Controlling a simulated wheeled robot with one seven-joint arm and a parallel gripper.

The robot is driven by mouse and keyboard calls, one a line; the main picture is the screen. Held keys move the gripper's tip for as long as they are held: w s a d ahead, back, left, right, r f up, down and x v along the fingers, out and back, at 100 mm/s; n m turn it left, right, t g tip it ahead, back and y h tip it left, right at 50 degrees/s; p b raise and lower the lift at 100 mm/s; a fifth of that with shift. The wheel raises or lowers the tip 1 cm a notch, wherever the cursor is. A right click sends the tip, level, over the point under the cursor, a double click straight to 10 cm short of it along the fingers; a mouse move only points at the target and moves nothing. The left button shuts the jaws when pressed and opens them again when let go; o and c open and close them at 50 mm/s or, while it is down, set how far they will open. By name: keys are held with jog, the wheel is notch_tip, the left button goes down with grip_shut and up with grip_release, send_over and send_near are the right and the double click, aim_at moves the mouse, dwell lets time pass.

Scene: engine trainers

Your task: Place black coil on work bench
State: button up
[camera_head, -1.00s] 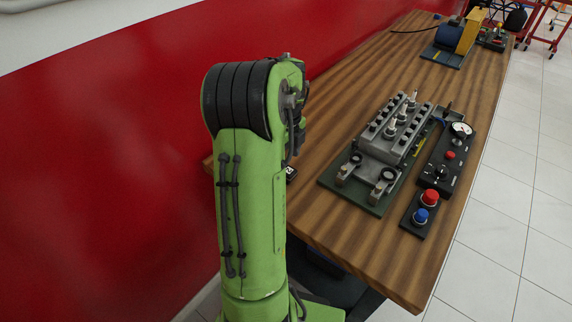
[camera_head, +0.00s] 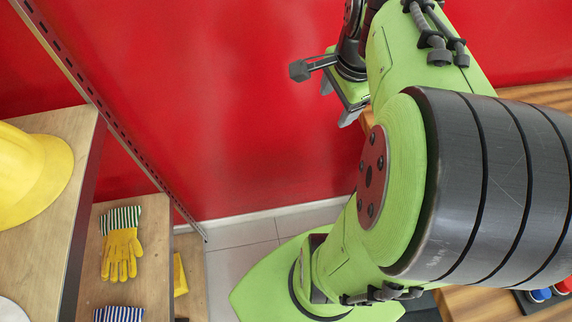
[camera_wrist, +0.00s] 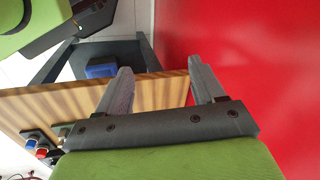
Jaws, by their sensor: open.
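My gripper (camera_wrist: 160,66) is open in the wrist view, with two grey fingers apart and nothing between them. In the head view its end shows small at the top centre, in front of the red wall. The wooden work bench (camera_wrist: 50,107) lies beyond the fingers at the left in the wrist view. In the head view, parts of the bench (camera_head: 470,302) show at the right behind my arm, which hides most of it. I cannot make out a black coil in either current view.
Shelves (camera_head: 150,195) at the left hold a yellow helmet (camera_head: 30,175) and yellow gloves (camera_head: 122,250). A red wall (camera_head: 250,120) stands behind. A blue object (camera_wrist: 101,71) lies below the bench edge. A red-and-blue button box (camera_head: 538,302) sits on the bench.

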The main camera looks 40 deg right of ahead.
jog(key=s+a+f+n+t+y, duration=0.1)
jog(key=s+a+n+t, duration=0.35)
jog(key=a+n, duration=1.4)
jog(key=shift+n+g, duration=0.75)
jog(key=shift+g, duration=0.1)
jog(key=r+p, duration=0.1)
jog(key=s+d+r+p, duration=0.1)
jog(key=s+r+p, duration=0.1)
jog(key=r+p, duration=0.1)
jog(key=shift+d+r, duration=0.1)
jog(key=shift+d, duration=0.15)
